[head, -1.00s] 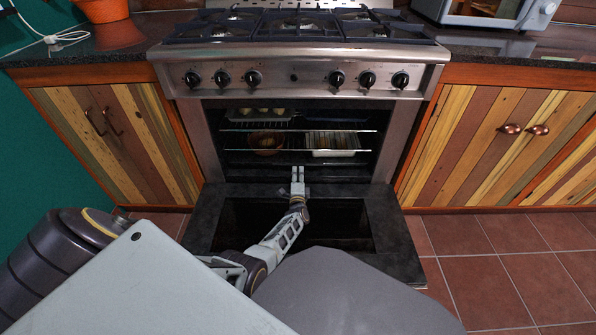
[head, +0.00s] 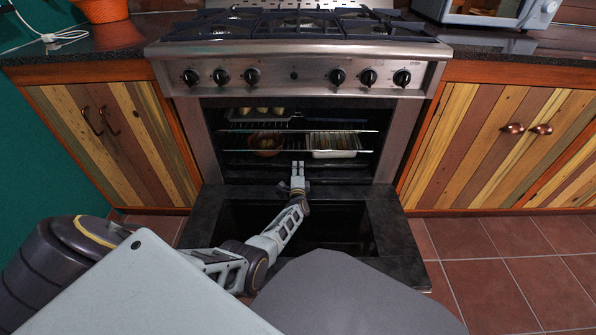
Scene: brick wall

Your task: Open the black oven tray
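The oven (head: 190,125) has its black door (head: 390,235) lowered nearly flat toward me, with a dark window in its middle. Inside are wire racks and a dark flat tray (head: 335,120) at the upper right. I cannot tell which dark part is the black oven tray. My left gripper (head: 298,167) is at the front of the oven's lower opening, just above the door's inner edge, below the racks. Its two fingers are close together and point into the oven; whether they hold anything is unclear. My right gripper is not in view.
A white rectangular dish (head: 333,153) and a round brown dish (head: 265,152) stand on the lower rack. Wooden cabinets with handles flank the oven. The stove's knobs (head: 338,76) are above the opening. Tiled floor (head: 510,270) is clear on the right.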

